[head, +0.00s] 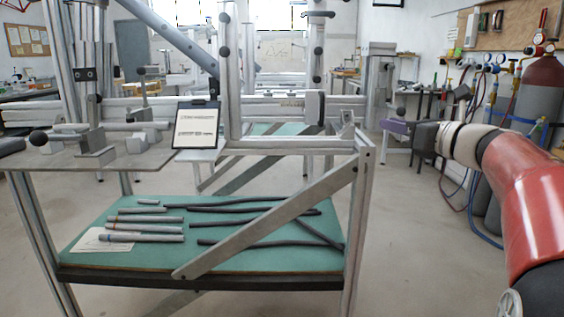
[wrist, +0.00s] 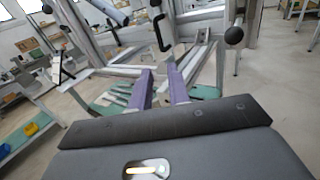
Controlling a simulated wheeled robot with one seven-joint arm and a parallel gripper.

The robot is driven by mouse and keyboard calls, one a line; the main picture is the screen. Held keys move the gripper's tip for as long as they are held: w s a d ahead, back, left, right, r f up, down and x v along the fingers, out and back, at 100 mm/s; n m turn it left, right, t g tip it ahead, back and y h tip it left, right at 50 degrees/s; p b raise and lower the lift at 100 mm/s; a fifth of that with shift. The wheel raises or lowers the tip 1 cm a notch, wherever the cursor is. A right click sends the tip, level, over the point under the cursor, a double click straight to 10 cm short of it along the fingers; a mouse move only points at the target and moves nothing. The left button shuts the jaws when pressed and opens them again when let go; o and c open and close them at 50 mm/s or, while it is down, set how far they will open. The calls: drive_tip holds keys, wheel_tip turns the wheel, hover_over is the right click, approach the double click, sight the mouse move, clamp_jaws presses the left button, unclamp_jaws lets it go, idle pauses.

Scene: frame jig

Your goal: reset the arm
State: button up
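My red and black arm (head: 530,200) reaches in from the right edge of the head view. My gripper (head: 385,126) points left in the air, to the right of the metal frame jig (head: 362,175). In the wrist view the two purple fingers of my gripper (wrist: 160,76) stand apart with a clear gap. I see nothing held between them. The jig shows beyond the fingertips there, and the fingers look apart from it.
The jig's lower green shelf (head: 85,250) holds several grey tubes and dark rods. A clipboard (head: 196,125) stands at the jig's front. Gas cylinders (head: 535,95) and hoses stand at the right wall. The floor (head: 420,250) between jig and arm is clear.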

drive_tip(key=s+d+m+t+h, duration=0.1)
drive_tip(key=s+m+t+h, duration=0.15)
drive_tip(key=m+h, duration=0.6)
drive_tip(key=s+d+m+t+h, duration=0.1)
drive_tip(key=s+d+m+h, duration=0.15)
drive_tip(key=m, duration=1.15)
drive_tip(key=s+a+f+m+g, duration=0.4)
drive_tip(key=s+f+m, duration=0.2)
drive_tip(key=s+f, duration=0.2)
drive_tip(key=s+a+f+m+g, duration=0.4)
drive_tip(key=s+f+m, duration=0.3)
drive_tip(key=s+f, duration=0.2)
drive_tip(key=s+a+f+m+g+y, duration=0.1)
drive_tip(key=s+a+f+m+g, duration=0.3)
drive_tip(key=s+f, duration=0.4)
wheel_tip(320, 180, down, 4)
drive_tip(key=shift+s+a+f+m+g, duration=0.2)
drive_tip(key=shift+s+m+g, duration=0.3)
drive_tip(key=shift+m, duration=0.75)
drive_tip(key=shift+o, duration=0.4)
drive_tip(key=shift+w, duration=0.15)
